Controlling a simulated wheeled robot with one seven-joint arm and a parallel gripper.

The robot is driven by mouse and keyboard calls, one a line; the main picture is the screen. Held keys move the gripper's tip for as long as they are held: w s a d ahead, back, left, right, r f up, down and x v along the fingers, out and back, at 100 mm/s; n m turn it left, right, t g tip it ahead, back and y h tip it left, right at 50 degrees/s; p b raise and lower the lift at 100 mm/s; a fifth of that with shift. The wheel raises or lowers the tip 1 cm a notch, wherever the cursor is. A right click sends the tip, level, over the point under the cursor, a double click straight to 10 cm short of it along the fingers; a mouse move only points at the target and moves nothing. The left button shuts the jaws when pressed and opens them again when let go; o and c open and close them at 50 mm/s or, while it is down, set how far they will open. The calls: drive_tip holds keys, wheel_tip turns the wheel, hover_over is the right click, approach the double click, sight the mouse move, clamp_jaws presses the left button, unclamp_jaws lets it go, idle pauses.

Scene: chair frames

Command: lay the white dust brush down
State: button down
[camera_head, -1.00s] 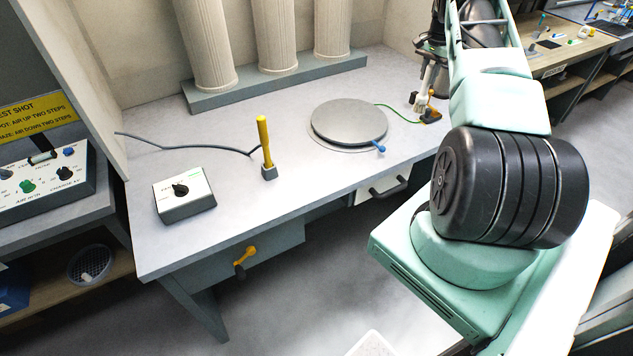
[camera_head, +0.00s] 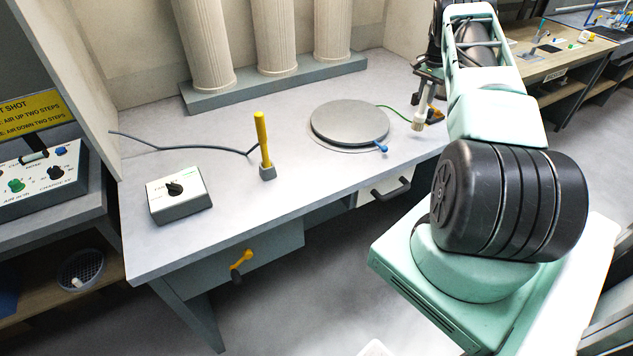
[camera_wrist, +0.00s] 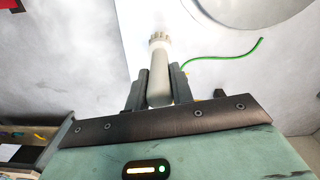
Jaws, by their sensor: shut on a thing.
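The white dust brush (camera_wrist: 159,78) is between the two dark fingers of my gripper (camera_wrist: 158,82) in the wrist view, its pale tan bristle end pointing away from the wrist. In the head view the brush (camera_head: 422,104) hangs steeply, bristles down, below my gripper (camera_head: 429,76), at the right part of the grey bench (camera_head: 330,178). My gripper is shut on it. I cannot tell whether the bristles touch the bench top. Part of my gripper is hidden behind my arm in the head view.
A round grey plate (camera_head: 349,122) with a blue knob lies left of the brush. A green cord (camera_head: 398,112) runs toward a small orange-and-dark item (camera_head: 435,117) close to the brush. A yellow post (camera_head: 262,140) and control box (camera_head: 179,194) stand farther left, with bare bench between.

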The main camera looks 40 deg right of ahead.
sight(424, 104)
drive_tip(key=shift+f, duration=0.1)
drive_tip(key=shift+f+b, duration=1.5)
drive_tip(key=shift+f, duration=0.45)
drive_tip(key=c, duration=1.1)
unclamp_jaws()
drive_tip(key=shift+c, duration=0.2)
wheel_tip(424, 104, up, 18)
drive_tip(key=b, duration=0.3)
drive_tip(key=shift+f, duration=0.25)
